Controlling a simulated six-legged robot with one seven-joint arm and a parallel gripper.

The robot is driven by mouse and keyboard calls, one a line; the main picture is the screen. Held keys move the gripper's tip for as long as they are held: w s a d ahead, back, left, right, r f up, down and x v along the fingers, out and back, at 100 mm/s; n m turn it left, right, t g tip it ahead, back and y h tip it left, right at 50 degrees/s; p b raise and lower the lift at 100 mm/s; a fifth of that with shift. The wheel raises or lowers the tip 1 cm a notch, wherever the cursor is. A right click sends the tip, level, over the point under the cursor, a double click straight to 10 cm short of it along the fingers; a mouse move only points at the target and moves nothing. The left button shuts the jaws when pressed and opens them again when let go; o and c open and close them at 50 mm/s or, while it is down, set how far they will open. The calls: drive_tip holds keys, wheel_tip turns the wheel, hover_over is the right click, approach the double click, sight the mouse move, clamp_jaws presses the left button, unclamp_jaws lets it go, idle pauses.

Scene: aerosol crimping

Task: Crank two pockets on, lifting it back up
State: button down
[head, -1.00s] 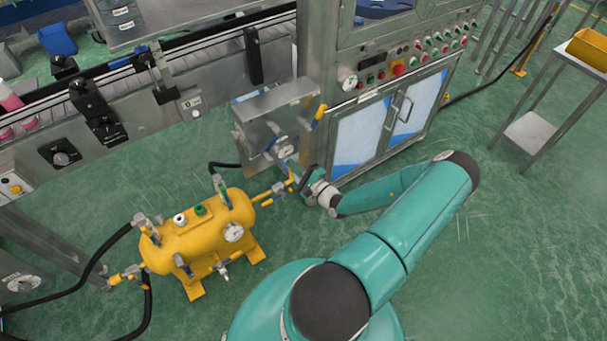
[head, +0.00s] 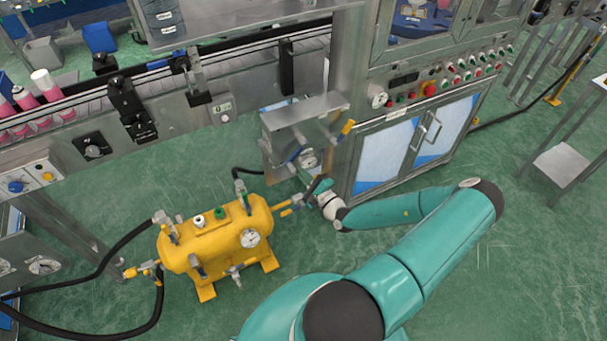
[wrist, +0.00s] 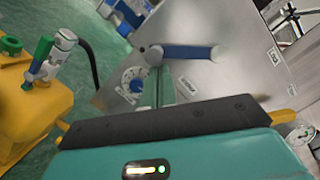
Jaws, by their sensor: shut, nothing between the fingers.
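A steel box with a sloped top (head: 305,112) stands against the machine. In the head view the blue handle (head: 294,154) shows small beside the dial. My gripper (head: 306,178) is shut and empty, just in front of and below this plate. In the wrist view my gripper (wrist: 160,77) points at the plate below the blue handle; I cannot tell whether it touches. The pockets are not identifiable.
A yellow tank (head: 215,240) with valves, a gauge and black hoses stands left of my gripper. A yellow-ended lever (head: 347,128) sticks out at the box's right. The cabinet (head: 395,155) stands behind my arm. A conveyor with pink bottles (head: 50,85) runs left.

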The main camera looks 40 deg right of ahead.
drive_tip(key=shift+w+a+r+m, duration=0.15)
drive_tip(key=shift+a+m, duration=0.2)
drive_tip(key=shift+m, duration=0.25)
drive_tip(key=a+r+m+h, duration=0.3)
drive_tip(key=r+m+h, duration=0.3)
drive_tip(key=m, duration=1.3)
wheel_tip(320, 180, up, 4)
drive_tip(key=shift+w+r, duration=0.2)
drive_tip(key=shift+w, duration=0.2)
drive_tip(key=shift+r, duration=0.1)
